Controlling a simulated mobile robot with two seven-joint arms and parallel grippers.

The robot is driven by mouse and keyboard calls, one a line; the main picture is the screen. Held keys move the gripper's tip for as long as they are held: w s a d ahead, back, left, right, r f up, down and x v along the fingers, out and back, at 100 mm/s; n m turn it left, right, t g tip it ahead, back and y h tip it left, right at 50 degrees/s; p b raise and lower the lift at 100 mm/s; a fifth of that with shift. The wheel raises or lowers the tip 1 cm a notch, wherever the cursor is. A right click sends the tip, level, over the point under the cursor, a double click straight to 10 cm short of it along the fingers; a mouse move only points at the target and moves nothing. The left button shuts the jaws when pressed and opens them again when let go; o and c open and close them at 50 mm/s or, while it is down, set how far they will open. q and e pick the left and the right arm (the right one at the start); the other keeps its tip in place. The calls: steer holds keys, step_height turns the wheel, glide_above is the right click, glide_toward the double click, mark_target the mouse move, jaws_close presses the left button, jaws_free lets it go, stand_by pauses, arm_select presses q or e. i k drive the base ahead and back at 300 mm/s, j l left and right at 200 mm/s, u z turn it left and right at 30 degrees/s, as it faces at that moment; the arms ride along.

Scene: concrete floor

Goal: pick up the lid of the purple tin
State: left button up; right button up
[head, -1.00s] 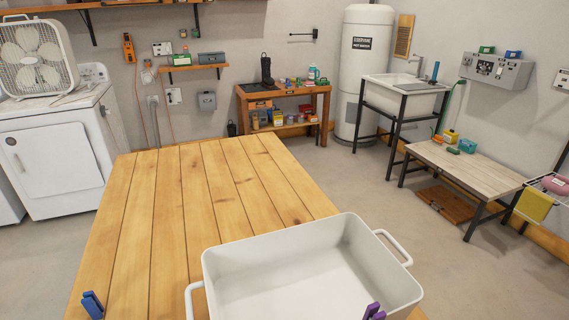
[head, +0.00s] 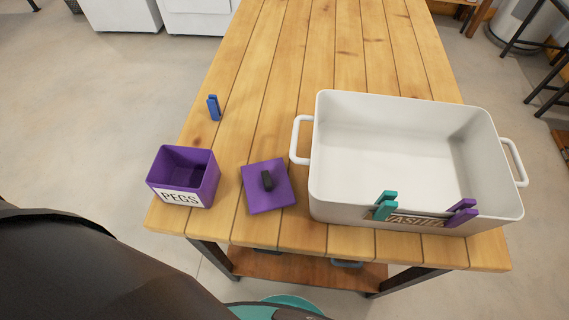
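The purple lid (head: 255,199) is a square plate with a dark knob (head: 267,181) on top. It lies flat on the wooden table (head: 270,228) near the front edge. The purple tin (head: 212,184) stands upright, open and uncovered, just left of the lid. It has a white "PEGS" label (head: 181,197) on its front. The inside of the tin is dark and seems empty. Neither of my grippers shows in the head view. A dark, blurred part of my own body fills the lower left corner.
A large white tub (head: 370,155) with side handles stands right of the lid. A teal peg (head: 385,206) and a purple peg (head: 461,213) are clipped on its front rim. A blue peg (head: 214,108) stands behind the tin. The table's middle is clear.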

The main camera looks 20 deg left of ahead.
mark_target(268, 187)
steer(key=u, duration=0.85)
steer(key=k+j+z, duration=0.25)
steer(key=z, duration=0.2)
steer(key=j, duration=0.1)
